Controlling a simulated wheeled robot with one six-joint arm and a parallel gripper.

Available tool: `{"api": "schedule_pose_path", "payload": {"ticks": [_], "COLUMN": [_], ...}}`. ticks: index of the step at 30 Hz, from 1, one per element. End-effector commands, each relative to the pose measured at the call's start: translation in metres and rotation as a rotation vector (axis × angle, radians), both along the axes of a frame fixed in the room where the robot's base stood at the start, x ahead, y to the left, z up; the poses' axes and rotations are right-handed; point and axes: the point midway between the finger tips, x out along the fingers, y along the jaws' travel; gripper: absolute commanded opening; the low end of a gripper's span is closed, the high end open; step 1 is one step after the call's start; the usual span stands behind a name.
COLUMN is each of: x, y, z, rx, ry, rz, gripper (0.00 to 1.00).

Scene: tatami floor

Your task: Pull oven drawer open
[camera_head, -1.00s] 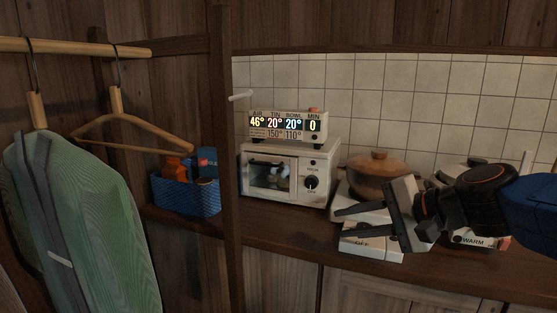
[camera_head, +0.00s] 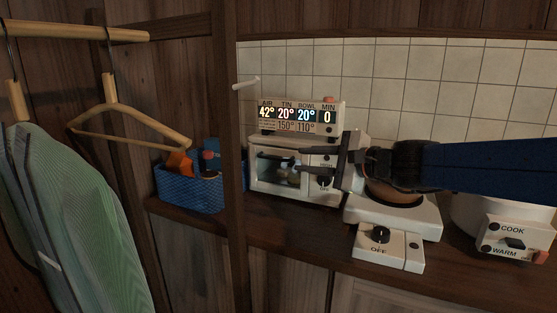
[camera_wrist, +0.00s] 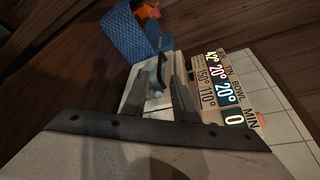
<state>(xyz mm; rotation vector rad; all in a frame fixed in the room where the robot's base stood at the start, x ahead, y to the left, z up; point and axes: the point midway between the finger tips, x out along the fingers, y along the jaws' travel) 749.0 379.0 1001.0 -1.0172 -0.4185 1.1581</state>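The white oven (camera_head: 256,185) stands on the dark wooden counter, with a glass front (camera_head: 270,167) and a dark knob on its right side. The front is closed, and something pale shows behind the glass. My gripper (camera_head: 302,160) points left, its two dark fingers apart and empty, covering the oven's right part near the knob. In the wrist view, the glass front (camera_wrist: 150,85) lies beyond and partly between the fingers (camera_wrist: 170,62). I cannot tell whether a finger touches the oven. No separate drawer handle is clear to see.
A lit display (camera_head: 297,116) sits on the oven. A wooden post (camera_head: 237,230) and blue basket (camera_head: 190,192) stand left of it. A white burner (camera_head: 390,247) with a brown pot and a cooker (camera_head: 513,240) stand right. Hangers and a green garment (camera_head: 70,220) hang at left.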

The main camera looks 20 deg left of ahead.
Motion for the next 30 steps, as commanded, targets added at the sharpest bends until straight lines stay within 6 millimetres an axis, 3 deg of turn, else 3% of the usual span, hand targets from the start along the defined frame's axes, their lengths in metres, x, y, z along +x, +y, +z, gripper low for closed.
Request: {"api": "schedule_pose_path", "payload": {"ticks": [15,21,30], "x": [0.033,0.039,0.04], "y": [0.077,0.09,0.093], "z": [-0.019,-0.022,-0.022], "rx": [-0.001,0.0,-0.001], "ry": [0.001,0.001,0.0], "rz": [0.001,0.001,0.001], "gripper": [0.26,0.26,0.26]}}
